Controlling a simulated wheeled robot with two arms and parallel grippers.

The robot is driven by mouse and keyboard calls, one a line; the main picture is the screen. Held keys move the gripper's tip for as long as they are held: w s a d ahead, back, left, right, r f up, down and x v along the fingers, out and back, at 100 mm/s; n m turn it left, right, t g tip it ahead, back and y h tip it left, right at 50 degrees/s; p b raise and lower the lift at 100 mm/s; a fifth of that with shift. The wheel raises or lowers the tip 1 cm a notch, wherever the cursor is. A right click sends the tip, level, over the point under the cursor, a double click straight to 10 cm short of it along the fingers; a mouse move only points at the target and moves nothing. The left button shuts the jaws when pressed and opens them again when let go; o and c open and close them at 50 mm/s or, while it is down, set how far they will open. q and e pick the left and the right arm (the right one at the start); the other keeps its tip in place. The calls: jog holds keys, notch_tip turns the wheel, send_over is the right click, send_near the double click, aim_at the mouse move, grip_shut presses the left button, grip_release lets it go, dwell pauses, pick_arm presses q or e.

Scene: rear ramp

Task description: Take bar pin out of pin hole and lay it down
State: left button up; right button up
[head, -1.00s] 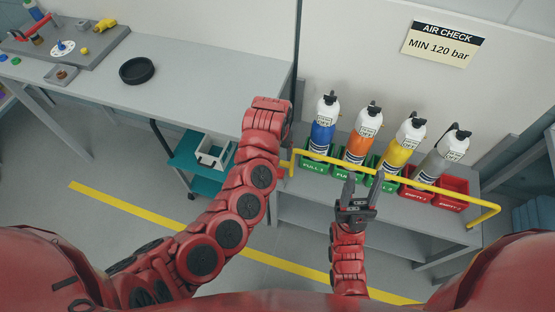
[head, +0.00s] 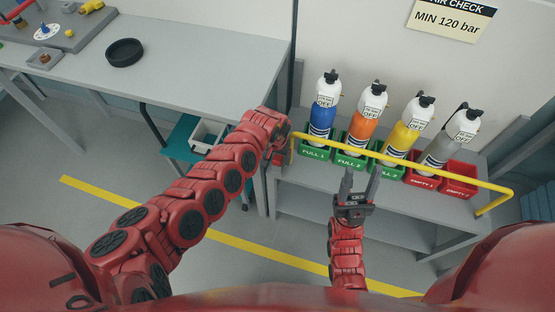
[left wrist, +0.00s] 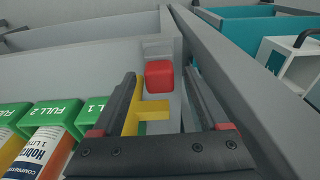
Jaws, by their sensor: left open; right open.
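A red block-like knob, which looks like the head of the bar pin (left wrist: 159,76), sits at the end of the yellow bar (head: 400,163) in the left wrist view. Its shaft and the pin hole are hidden. My left gripper (head: 284,150) is at the bar's left end in the head view. In the left wrist view its open fingers (left wrist: 162,84) lie either side of the red knob and a yellow piece of the bar; I see no grip. My right gripper (head: 361,180) is open and empty, in front of the bar.
Blue, orange, yellow and grey bottles stand in green and red holders (head: 355,157) behind the bar on a grey shelf (head: 310,208). The workbench (head: 200,50) at left carries a black round dish (head: 125,52) and has free top space. A teal cart (head: 183,142) stands below it.

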pick_arm(q)
jog(key=shift+f, duration=0.35)
grip_shut()
dwell(0.6)
